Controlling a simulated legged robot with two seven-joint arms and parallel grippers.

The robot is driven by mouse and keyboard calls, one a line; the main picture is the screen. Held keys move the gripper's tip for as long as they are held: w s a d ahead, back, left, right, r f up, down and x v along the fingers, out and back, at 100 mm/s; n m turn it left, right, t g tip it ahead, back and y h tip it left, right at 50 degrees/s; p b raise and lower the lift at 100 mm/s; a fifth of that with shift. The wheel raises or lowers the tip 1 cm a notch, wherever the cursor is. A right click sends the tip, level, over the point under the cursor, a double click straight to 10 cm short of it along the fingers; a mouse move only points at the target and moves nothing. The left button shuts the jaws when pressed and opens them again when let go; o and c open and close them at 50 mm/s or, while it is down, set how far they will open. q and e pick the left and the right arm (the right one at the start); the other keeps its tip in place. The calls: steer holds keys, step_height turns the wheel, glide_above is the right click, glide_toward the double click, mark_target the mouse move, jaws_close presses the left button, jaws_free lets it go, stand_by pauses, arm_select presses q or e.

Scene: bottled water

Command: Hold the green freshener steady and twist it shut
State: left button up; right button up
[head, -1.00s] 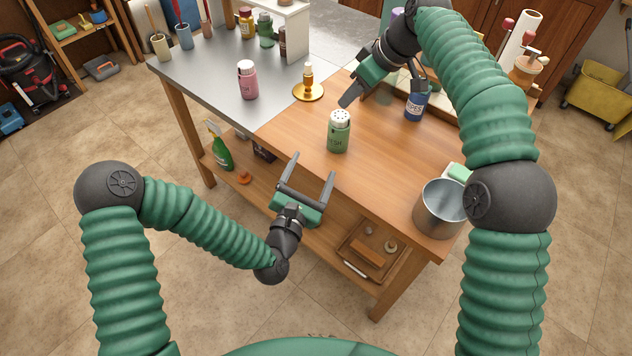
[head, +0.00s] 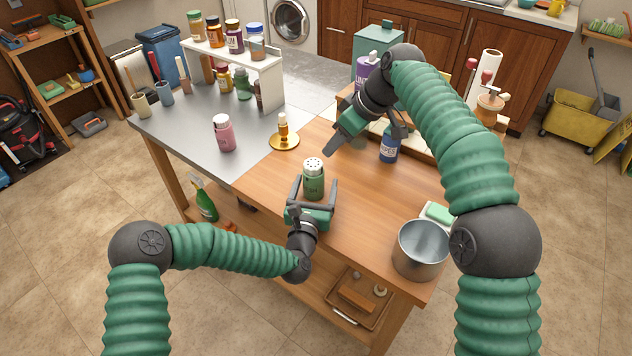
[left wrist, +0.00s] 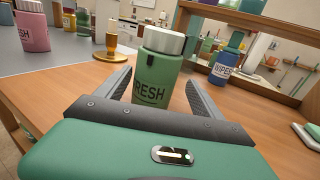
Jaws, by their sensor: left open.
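The green freshener (head: 313,182) stands upright on the wooden part of the table, with a white perforated cap (head: 313,164) on top. It also shows in the left wrist view (left wrist: 155,78), with part of the word "FRESH" readable. My left gripper (head: 315,190) is open, with one finger on either side of the freshener's lower body. In the left wrist view its fingers (left wrist: 157,88) look slightly apart from the body. My right gripper (head: 365,138) is above the table, right of and behind the freshener. Its two fingers are spread apart with nothing between them.
A blue wipes bottle (head: 389,147) stands near my right gripper. A metal pot (head: 422,250) is at the front right corner. The wood right of the freshener is clear.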

arm_select(q)
steer(key=shift+w+d, duration=0.1)
steer(key=shift+w, duration=0.6)
steer(key=shift+a, duration=0.65)
steer(key=shift+c, duration=0.4)
steer(key=shift+d, duration=0.45)
steer(key=c, duration=1)
steer(key=shift+a, duration=0.1)
steer(key=c, duration=0.4)
steer(key=shift+a, duration=0.2)
steer(key=shift+c, duration=0.6)
steer(key=shift+d, duration=0.15)
steer(key=o, duration=0.9)
steer(key=c, duration=0.6)
